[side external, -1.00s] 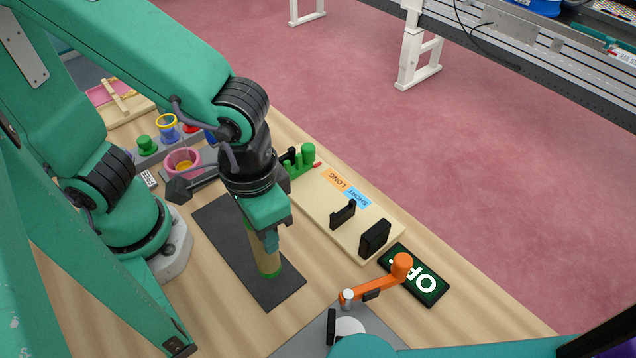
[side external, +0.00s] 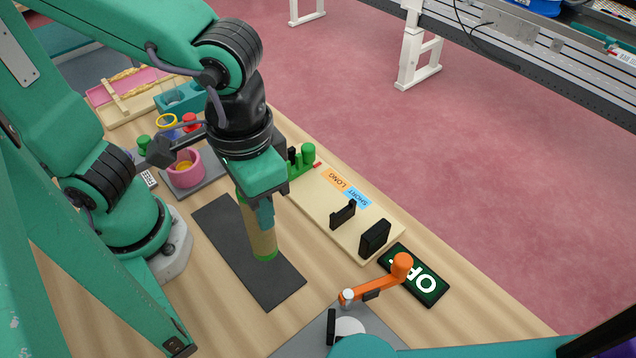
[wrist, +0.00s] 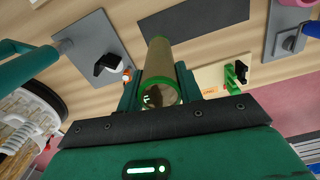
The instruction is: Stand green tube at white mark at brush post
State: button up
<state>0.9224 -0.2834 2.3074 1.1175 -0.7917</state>
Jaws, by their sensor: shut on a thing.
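The green tube (side external: 262,242), a tan cylinder with green end bands, hangs roughly upright in my gripper (side external: 264,215). Its lower end shows over the dark mat; the height of the gap cannot be told exactly. In the wrist view the tube (wrist: 160,62) lies between the fingers of my gripper (wrist: 158,92), its green-rimmed open end toward the camera. A white round mark (side external: 350,328) lies on a grey plate (side external: 310,340) at the bottom, beside a short black post (side external: 331,326). The plate is partly hidden by a green arm part.
The dark mat (side external: 225,240) is otherwise bare. An orange crank arm (side external: 378,284) stands at the plate's edge, near a dark green sign (side external: 425,283). A cream board (side external: 310,205) with black brackets lies to the right. A pink cup (side external: 185,170) stands behind left.

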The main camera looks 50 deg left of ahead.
jog(key=w+d, duration=0.2)
jog(key=d, duration=0.6)
jog(key=w+d+r, duration=0.1)
jog(key=d, duration=0.7)
jog(key=shift+w, duration=0.4)
notch_tip(320, 180, down, 10)
dwell(0.5)
jog(key=o, duration=1.2)
jog(key=shift+f, duration=0.1)
